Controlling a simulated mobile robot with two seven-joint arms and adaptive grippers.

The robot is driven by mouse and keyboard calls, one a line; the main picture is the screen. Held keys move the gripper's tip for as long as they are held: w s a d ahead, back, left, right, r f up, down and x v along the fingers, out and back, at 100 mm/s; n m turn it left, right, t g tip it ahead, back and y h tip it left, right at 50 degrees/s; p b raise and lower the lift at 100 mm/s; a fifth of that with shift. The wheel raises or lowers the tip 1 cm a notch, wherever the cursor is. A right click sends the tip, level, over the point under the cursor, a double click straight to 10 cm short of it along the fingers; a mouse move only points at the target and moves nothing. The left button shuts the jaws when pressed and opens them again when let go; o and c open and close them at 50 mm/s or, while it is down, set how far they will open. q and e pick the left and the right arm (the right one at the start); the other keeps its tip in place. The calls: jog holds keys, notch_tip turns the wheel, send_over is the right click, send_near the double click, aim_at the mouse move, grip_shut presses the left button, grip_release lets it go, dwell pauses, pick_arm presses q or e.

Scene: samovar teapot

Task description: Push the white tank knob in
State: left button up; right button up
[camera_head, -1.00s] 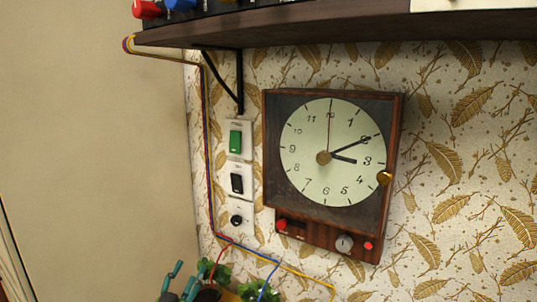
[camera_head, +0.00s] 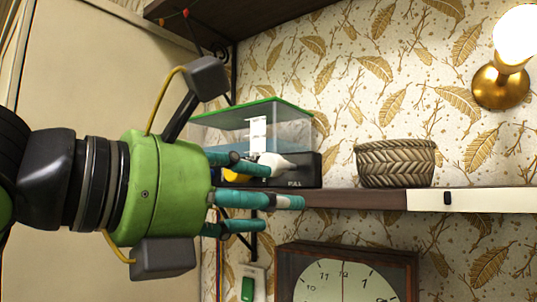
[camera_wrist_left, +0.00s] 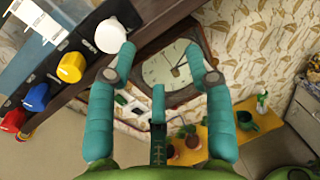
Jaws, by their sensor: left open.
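The white tank knob (camera_wrist_left: 111,35) sticks out of the dark front strip of the tank, at the top of the left wrist view. In the head view the white knob (camera_head: 272,163) shows partly behind my upper finger. The tank (camera_head: 262,130) is clear with a green lid and stands on the shelf. My left gripper (camera_head: 278,197) comes in from the left with its teal fingers apart. In the left wrist view the left gripper (camera_wrist_left: 160,62) is open and empty. Its left fingertip is close to the white knob; I cannot tell whether they touch. My right gripper is not in view.
Yellow (camera_wrist_left: 71,67), blue (camera_wrist_left: 36,97) and red (camera_wrist_left: 13,119) knobs sit in line with the white one. A woven basket (camera_head: 395,163) stands on the shelf (camera_head: 355,199) to the right. A clock (camera_head: 345,280) hangs below, a lit lamp (camera_head: 500,85) at right.

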aim_at(267, 163)
pick_arm(q)
jog(key=a+r+n+t+y+p, duration=0.1)
jog(key=a+r+t+y, duration=0.1)
jog(key=a+r+t, duration=0.15)
jog(key=p+x, duration=0.2)
jog(key=x, duration=0.1)
jog(key=p+x, duration=0.1)
jog(key=x, duration=0.1)
jog(key=shift+s+d+r, duration=0.25)
jog(key=shift+d+r, duration=0.05)
jog(key=shift+r, duration=0.05)
jog(key=shift+w+d+f+p, duration=0.15)
jog(key=shift+w+d+p, duration=0.2)
jog(key=shift+w+p, duration=0.15)
